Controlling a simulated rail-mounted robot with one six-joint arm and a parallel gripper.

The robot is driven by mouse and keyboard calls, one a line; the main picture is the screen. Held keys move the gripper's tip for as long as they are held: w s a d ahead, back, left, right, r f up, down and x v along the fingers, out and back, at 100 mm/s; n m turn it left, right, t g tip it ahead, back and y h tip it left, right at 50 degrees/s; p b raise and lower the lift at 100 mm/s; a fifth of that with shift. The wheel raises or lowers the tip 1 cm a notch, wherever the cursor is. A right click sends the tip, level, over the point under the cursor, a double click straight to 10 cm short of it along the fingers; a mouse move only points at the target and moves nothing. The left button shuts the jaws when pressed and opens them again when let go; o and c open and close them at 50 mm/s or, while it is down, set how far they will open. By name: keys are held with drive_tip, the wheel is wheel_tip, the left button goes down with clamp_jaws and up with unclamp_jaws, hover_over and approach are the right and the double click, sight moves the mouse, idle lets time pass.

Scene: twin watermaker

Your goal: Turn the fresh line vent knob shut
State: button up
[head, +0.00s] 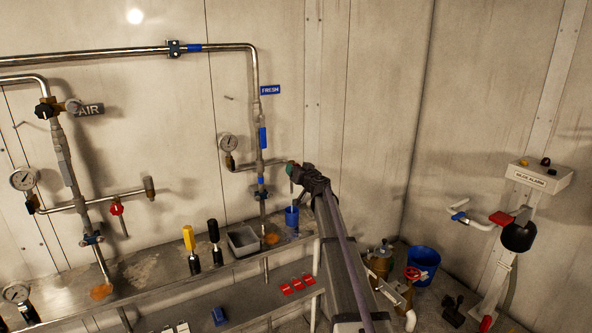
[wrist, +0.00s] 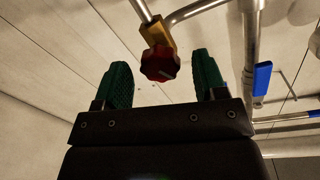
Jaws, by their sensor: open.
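The fresh line vent knob (wrist: 160,63) is dark red and lobed, on a brass valve body (wrist: 155,32) in the wrist view. My gripper (wrist: 159,72) is open, with one green finger to the left of the knob and one to the right. Gaps show on both sides, and neither finger visibly touches it. In the head view my gripper (head: 291,169) is at the end of the short branch to the right of the fresh pipe (head: 260,145), below the blue FRESH sign (head: 270,90). There the gripper mostly hides the knob.
A pressure gauge (head: 228,143) is left of the fresh pipe. A blue cup (head: 292,216) stands on the shelf below my gripper. A grey tray (head: 243,241) and black and yellow handled tools stand further left. A blue lever (wrist: 262,78) is to the right in the wrist view.

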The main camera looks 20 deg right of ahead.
drive_tip(key=s, duration=0.8)
drive_tip(key=shift+s+r, duration=0.15)
drive_tip(key=shift+s, duration=0.25)
drive_tip(key=w+n+y, duration=0.1)
drive_tip(key=w+n, duration=0.3)
drive_tip(key=w, duration=0.6)
drive_tip(key=shift+f+b, duration=0.25)
drive_tip(key=shift+b, duration=0.2)
drive_tip(key=shift+c, duration=0.2)
